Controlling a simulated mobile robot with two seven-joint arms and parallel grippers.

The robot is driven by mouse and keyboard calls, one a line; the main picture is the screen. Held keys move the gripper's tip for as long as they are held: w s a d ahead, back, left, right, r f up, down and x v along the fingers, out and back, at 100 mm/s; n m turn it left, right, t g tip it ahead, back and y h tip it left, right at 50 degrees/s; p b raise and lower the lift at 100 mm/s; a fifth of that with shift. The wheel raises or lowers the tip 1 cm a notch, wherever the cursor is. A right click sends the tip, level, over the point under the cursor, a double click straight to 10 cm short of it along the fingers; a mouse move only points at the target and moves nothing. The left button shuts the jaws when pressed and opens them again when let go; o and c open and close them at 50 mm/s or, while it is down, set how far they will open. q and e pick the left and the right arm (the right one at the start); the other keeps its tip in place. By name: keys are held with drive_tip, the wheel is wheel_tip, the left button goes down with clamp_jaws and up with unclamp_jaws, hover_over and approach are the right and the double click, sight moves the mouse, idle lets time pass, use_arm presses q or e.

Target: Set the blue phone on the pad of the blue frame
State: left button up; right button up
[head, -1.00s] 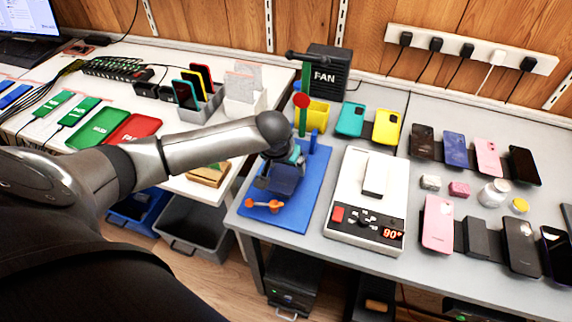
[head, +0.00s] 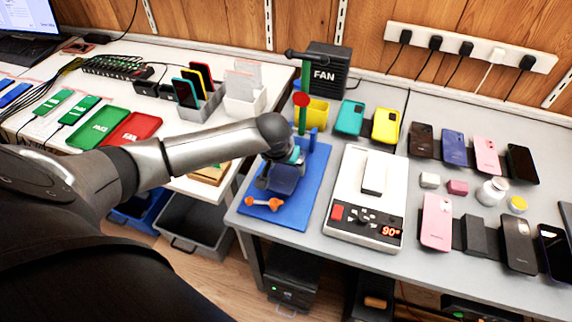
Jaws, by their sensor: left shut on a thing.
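The blue frame (head: 310,196) is a flat blue board on the grey table, with a green post and a red knob at its back and an orange clamp piece near its front left. My left gripper (head: 284,168) is over the board, shut on a dark blue slab that looks like the blue phone (head: 284,181). The phone is low over the middle of the frame. I cannot tell whether it touches the pad, which the phone and gripper hide. My right gripper is not in view.
A white heating plate (head: 345,205) showing 90° stands just right of the frame. Several phones, including another blue one (head: 454,148), lie farther right. A yellow bin (head: 318,112) and a black FAN box (head: 326,66) stand behind. A gap separates the white table at left.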

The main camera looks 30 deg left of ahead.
use_arm(q)
drive_tip(key=shift+f+p, duration=0.1)
drive_tip(key=shift+p, duration=0.4)
idle(0.3)
drive_tip(key=o, duration=1.4)
drive_tip(key=shift+r+p, duration=0.65)
drive_tip(key=shift+p, duration=0.4)
wheel_tip(320, 180, up, 7)
drive_tip(key=p, duration=0.8)
drive_tip(key=shift+p, duration=0.3)
